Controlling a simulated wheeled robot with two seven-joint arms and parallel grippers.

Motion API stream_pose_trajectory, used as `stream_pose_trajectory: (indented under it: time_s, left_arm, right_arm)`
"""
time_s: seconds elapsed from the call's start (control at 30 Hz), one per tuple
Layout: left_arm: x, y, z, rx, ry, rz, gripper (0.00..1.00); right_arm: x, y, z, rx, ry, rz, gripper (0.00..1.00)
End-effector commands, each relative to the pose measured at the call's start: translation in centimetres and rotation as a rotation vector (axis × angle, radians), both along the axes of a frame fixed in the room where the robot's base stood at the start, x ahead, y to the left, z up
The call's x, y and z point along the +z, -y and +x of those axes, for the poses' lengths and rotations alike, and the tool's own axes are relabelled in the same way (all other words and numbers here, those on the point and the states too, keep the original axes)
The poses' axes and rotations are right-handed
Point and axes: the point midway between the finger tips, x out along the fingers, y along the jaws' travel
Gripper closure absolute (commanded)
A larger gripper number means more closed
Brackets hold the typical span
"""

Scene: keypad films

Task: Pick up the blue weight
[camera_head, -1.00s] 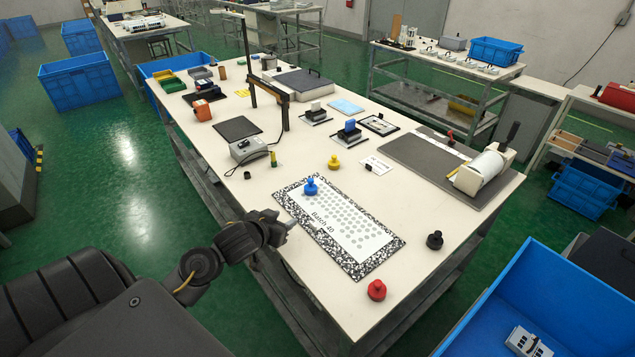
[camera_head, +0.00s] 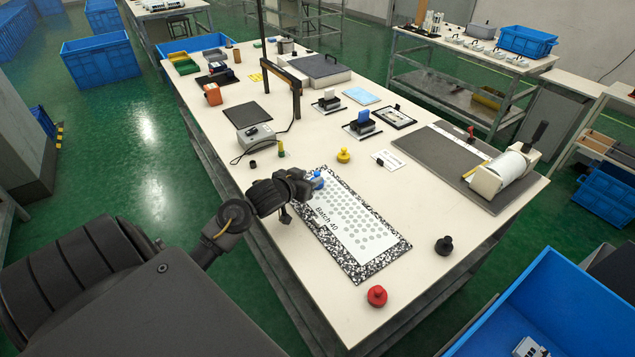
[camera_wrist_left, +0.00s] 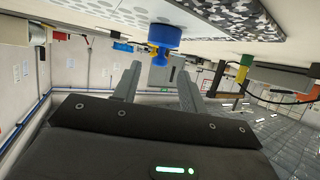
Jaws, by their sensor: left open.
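The blue weight (camera_head: 318,180) stands on the far left part of the speckle-bordered sheet marked "Batch 40" (camera_head: 347,214). In the head view my left gripper (camera_head: 307,185) is right beside it and partly covers it. In the left wrist view, which looks upside down, the blue weight (camera_wrist_left: 163,36) shows its wide body and narrower knob just ahead of the fingertips. My left gripper (camera_wrist_left: 159,72) is open, and the knob lines up with the gap between its fingers. I see nothing held. My right gripper is not in view.
A yellow weight (camera_head: 344,155), a black weight (camera_head: 444,246) and a red weight (camera_head: 377,296) stand around the sheet. A grey box (camera_head: 256,136) with a cable and a small green-yellow item (camera_head: 281,149) are behind the gripper. The table's left edge is close under my arm.

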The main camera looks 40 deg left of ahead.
Motion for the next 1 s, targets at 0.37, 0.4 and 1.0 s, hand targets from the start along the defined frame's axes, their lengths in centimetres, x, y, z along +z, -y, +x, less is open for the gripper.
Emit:
stream_pose_trajectory:
  time_s: [0.37,0.4,1.0]
  left_arm:
    - [-1.4,-0.4,3.6,-0.001,-0.002,-0.003,0.58]
    - [-1.6,-0.4,4.0,-0.001,-0.001,-0.002,0.58]
    - [-2.0,-0.5,4.8,-0.001,-0.001,0.000,0.91]
  right_arm:
    - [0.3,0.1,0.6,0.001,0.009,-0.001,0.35]
    - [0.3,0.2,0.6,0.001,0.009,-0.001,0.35]
    - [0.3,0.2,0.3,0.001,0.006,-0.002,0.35]
